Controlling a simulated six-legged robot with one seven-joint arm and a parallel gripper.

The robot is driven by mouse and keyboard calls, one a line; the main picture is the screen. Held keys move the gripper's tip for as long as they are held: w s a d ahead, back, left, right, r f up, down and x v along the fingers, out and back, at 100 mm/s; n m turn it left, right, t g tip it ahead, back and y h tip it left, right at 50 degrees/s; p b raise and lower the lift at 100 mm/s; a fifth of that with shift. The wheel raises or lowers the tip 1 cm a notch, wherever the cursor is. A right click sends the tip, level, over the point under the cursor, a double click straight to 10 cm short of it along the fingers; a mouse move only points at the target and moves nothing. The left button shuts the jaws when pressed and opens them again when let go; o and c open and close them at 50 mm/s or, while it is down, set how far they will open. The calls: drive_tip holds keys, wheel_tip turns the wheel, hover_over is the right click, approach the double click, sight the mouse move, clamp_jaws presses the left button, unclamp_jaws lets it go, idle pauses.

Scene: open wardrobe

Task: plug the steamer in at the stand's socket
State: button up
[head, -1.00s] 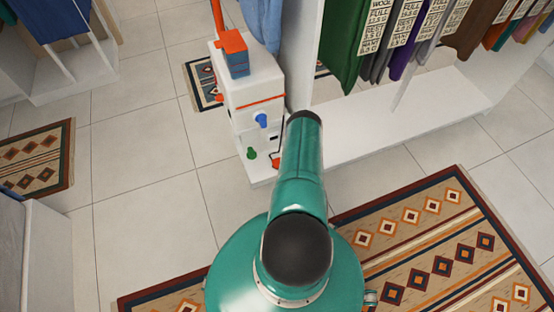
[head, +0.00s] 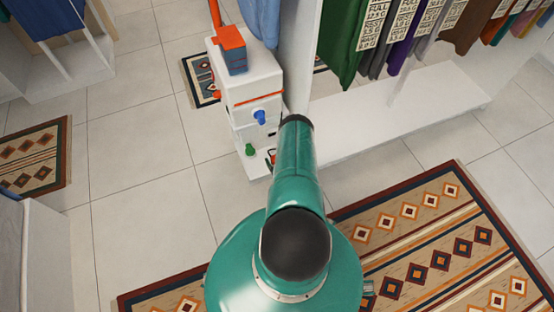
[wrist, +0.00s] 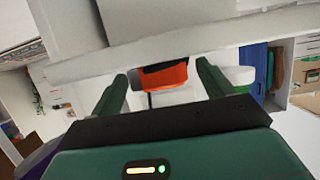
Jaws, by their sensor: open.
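The white stand (head: 258,95) rises left of the wardrobe, with an orange-topped blue block (head: 233,52) on it. A blue knob-like part (head: 260,116) and a green one (head: 250,149) are on its front. A small red and dark piece (head: 270,157) shows low at its right, partly behind my arm; I cannot tell the socket there. In the wrist view, my gripper (wrist: 162,72) is open, its green fingers on both sides of an orange piece with a dark top (wrist: 165,77), perhaps the plug. Contact with it is not clear. My arm hides my gripper in the head view.
The wardrobe's white base shelf (head: 400,120) runs to the right of the stand, with clothes (head: 345,45) hanging above. A patterned rug (head: 440,235) lies at the front right. Bare tiles (head: 150,190) are free to the left. A white ledge (wrist: 200,40) crosses above my fingers in the wrist view.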

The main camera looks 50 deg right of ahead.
drive_tip(key=shift+w+d+f, duration=0.2)
drive_tip(key=shift+w, duration=0.15)
drive_tip(key=c, duration=1.1)
drive_tip(key=shift+o, duration=0.2)
drive_tip(key=shift+r, duration=0.15)
drive_tip(key=shift+r, duration=0.6)
drive_tip(key=s+a+r, duration=0.3)
drive_tip(key=s+r, duration=0.2)
drive_tip(key=r, duration=0.3)
drive_tip(key=f+v, duration=0.1)
drive_tip(key=v, duration=1.2)
drive_tip(key=shift+s+a, duration=0.15)
drive_tip(key=shift+s, duration=0.35)
